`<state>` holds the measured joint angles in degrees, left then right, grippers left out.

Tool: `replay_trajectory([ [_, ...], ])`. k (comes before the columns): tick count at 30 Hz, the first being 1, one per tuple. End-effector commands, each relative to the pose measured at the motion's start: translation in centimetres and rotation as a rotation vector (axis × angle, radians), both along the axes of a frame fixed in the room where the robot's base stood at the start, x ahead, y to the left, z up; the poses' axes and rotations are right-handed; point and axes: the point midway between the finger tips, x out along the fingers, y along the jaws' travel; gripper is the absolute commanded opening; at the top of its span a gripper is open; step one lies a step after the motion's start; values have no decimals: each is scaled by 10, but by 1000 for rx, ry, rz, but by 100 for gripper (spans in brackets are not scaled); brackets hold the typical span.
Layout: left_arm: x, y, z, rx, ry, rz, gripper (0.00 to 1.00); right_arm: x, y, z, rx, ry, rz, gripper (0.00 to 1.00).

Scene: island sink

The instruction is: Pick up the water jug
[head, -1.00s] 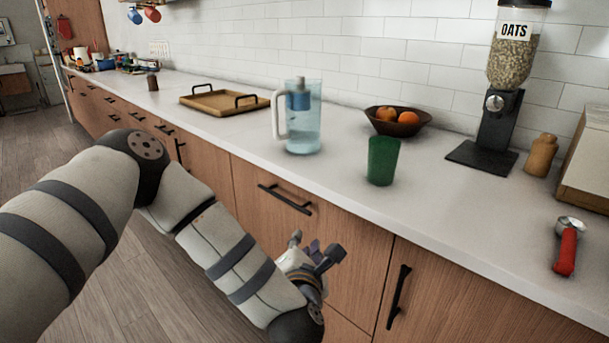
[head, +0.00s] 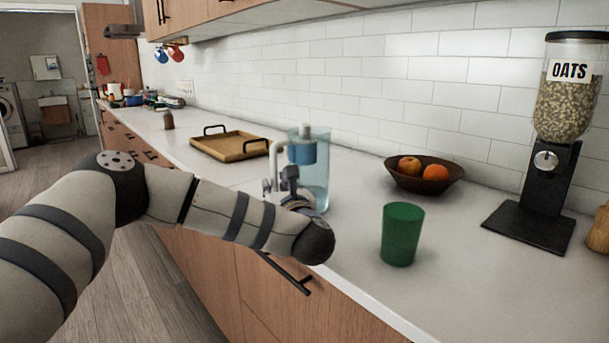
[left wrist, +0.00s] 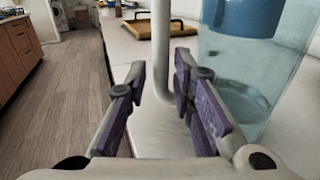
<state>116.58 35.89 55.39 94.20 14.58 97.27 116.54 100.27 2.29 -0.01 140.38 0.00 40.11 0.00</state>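The water jug (head: 316,172) is clear blue with a white handle and a blue filter inside, and stands upright on the white counter. My left gripper (head: 279,183) is in front of its handle side and hides its lower left part. In the left wrist view, the jug (left wrist: 262,75) fills the upper right. The white handle (left wrist: 161,45) appears between the fingertips of my open left gripper (left wrist: 158,78). The fingers are not closed on it, and I cannot tell how deep between them it is. My right gripper is not in view.
A green cup (head: 402,235) stands on the counter right of the jug. A fruit bowl (head: 426,183) and an oats dispenser (head: 538,205) are farther right. A wooden tray (head: 212,146) lies behind and left of the jug. Drawer handles stick out below the counter.

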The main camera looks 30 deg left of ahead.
Motion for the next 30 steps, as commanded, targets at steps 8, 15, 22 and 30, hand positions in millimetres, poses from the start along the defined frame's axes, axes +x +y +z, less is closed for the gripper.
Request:
replay_trajectory([
  [8,15,16,0,1,1,-1,23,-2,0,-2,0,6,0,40],
  [15,15,15,0,0,0,-1,0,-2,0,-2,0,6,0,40],
  [22,15,15,2,0,-4,-1,0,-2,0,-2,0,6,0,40],
  [30,15,15,5,0,-4,-1,0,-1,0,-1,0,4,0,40],
])
